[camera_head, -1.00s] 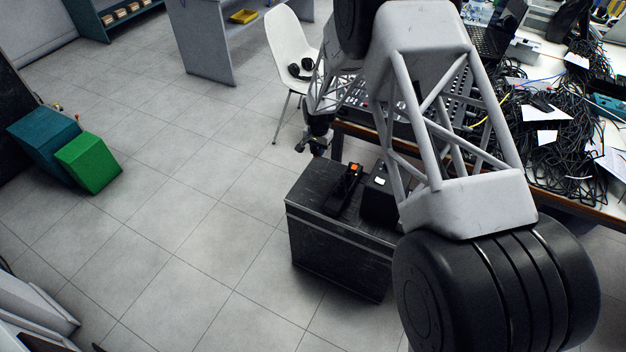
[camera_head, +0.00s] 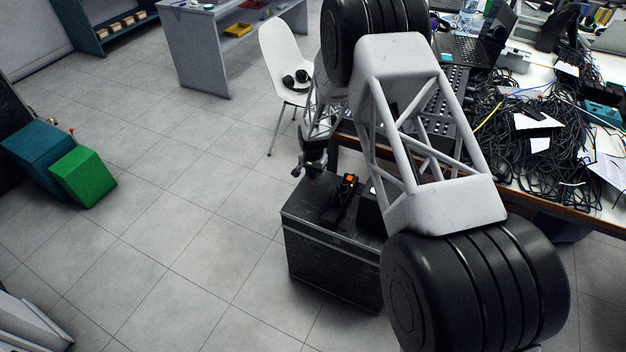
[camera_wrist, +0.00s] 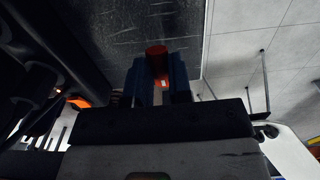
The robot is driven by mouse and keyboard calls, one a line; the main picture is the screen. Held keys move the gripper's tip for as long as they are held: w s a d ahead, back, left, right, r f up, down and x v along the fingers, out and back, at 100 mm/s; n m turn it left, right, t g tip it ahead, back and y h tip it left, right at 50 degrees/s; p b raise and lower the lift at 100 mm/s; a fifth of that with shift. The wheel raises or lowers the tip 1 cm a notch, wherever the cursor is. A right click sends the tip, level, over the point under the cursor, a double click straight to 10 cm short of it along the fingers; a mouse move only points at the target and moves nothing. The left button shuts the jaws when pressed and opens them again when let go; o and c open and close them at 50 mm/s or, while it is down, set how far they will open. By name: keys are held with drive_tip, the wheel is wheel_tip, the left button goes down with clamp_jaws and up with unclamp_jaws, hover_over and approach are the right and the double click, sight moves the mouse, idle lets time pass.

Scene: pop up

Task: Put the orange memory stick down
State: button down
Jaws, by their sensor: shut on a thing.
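The orange memory stick (camera_wrist: 157,62), reddish-orange in this light, is held between the two blue fingers of my gripper (camera_wrist: 158,84) in the wrist view. My gripper is shut on it. Behind the stick is the scratched dark top of a black case (camera_wrist: 125,28). In the head view my gripper (camera_head: 311,169) hangs just above the back left part of the case (camera_head: 325,262); the stick cannot be made out there. I cannot tell whether the stick touches the case top.
A black device with an orange part (camera_head: 349,180) stands on the case, right of my gripper. A white chair (camera_head: 285,60) with headphones and a cable-covered table (camera_head: 540,150) are behind and right. Green (camera_head: 83,178) and teal (camera_head: 38,155) boxes stand left on open floor.

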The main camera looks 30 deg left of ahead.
sight(313, 184)
drive_tip(key=shift+f, duration=1.85)
drive_tip(key=shift+f, duration=0.15)
drive_tip(key=c, duration=1)
unclamp_jaws()
drive_tip(key=shift+c, duration=0.2)
wheel_tip(313, 184, up, 12)
drive_tip(key=shift+r, duration=0.15)
